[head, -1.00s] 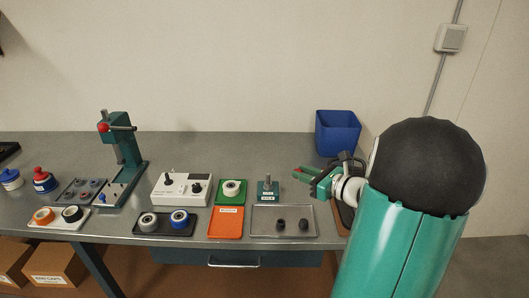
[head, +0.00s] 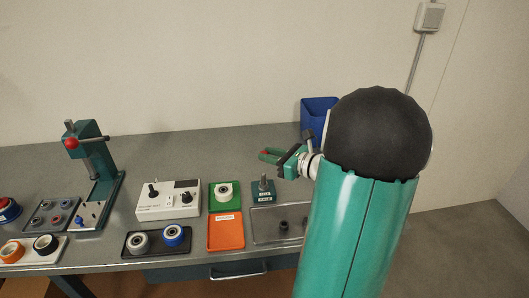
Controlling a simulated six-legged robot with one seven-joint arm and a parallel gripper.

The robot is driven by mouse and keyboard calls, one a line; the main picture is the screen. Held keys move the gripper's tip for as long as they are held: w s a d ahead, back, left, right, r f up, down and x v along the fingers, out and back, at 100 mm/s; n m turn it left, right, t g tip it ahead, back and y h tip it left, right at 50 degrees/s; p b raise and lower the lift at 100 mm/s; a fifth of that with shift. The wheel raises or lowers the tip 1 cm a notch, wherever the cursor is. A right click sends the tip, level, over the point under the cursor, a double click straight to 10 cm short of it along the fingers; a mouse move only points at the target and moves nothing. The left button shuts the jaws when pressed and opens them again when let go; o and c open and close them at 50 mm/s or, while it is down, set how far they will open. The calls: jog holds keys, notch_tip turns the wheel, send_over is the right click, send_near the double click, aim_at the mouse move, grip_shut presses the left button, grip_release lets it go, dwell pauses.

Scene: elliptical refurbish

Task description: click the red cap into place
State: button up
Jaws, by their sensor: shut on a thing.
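The gap between cap and block cannot be judged exactly. A white roller (head: 224,191) stands on the green mat (head: 231,207) to the left of the block. The cap's underside is hidden.
A grey tray (head: 262,234) with dark pieces lies in front, partly behind my arm. An orange tray (head: 226,232), a white control box (head: 168,204) and a teal lever press (head: 96,165) stand left. A blue bin (head: 316,113) is behind.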

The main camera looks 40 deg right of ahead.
jog(key=shift+w+a+f, duration=0.1)
jog(key=shift+w+f, duration=0.25)
jog(key=shift+w, duration=0.05)
jog(key=f, duration=0.2)
jog(key=s+f, duration=0.1)
jog(key=f, duration=0.1)
jog(key=shift+f, duration=0.3)
jog(key=shift+w+f, duration=0.1)
jog(key=shift+f, duration=0.2)
jog(key=shift+w+y, duration=0.1)
jog(key=shift+y, duration=0.2)
jog(key=shift+f, duration=0.6)
dwell(1.2)
